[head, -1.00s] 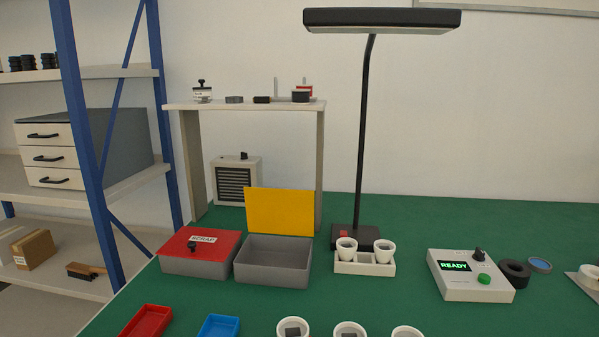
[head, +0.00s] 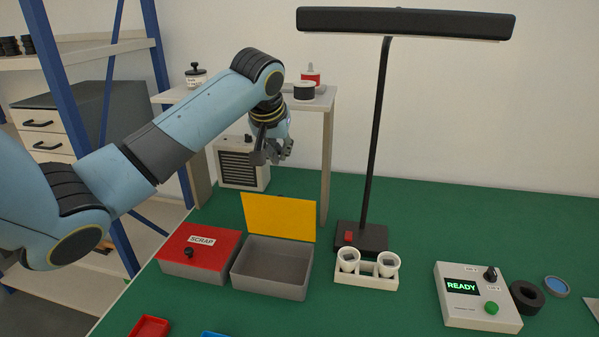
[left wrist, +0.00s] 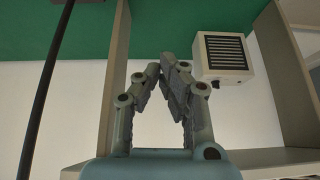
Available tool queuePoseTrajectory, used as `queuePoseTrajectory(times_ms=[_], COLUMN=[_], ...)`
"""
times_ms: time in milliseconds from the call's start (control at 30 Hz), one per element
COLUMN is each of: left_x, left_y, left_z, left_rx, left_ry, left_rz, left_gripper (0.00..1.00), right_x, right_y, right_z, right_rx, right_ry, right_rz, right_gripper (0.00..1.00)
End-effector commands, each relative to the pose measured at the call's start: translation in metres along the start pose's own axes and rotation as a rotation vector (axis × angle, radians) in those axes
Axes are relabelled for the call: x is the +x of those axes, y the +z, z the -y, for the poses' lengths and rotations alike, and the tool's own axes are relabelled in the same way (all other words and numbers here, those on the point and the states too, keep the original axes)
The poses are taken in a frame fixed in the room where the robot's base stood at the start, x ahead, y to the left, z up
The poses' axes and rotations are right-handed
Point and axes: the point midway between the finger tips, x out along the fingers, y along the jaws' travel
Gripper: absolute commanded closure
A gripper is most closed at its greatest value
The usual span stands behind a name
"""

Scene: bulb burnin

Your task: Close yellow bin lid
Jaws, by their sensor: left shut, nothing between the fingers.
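The yellow lid (head: 279,217) stands open, raised upright along the back edge of an open grey bin (head: 270,281). The bin looks empty inside. My left gripper (head: 272,158) is above and behind the raised lid, in front of the shelf unit, and apart from the lid. In the left wrist view the left gripper's fingers (left wrist: 167,62) come together at the tips with nothing between them. The lid and bin are not in the left wrist view. My right gripper is not in view.
A grey bin with a red SCRAP lid (head: 208,245) stands left of the open bin. A black lamp (head: 372,150) and a white holder with cups (head: 366,280) stand to the right. A vented box (head: 240,165) is behind my left gripper.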

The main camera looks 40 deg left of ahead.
Motion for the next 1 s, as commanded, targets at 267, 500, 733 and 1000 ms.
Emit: queuePoseTrajectory(times_ms=[267,500,733,1000], left_x=[0.02,0.073,0.082,0.078], left_y=[0.0,0.0,0.019,0.037], left_z=[-0.01,-0.011,-0.011,-0.011], left_rx=[-0.012,-0.011,-0.006,-0.008], left_ry=[0.016,0.015,0.015,0.015], left_rz=[0.009,0.009,0.006,0.005], left_gripper=[1.0,1.0,1.0,1.0], right_x=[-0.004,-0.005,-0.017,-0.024], right_y=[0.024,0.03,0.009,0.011], right_z=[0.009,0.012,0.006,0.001], right_rx=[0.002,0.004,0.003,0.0], right_ry=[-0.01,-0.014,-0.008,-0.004], right_rz=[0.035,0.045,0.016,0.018], right_gripper=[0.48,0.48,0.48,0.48])
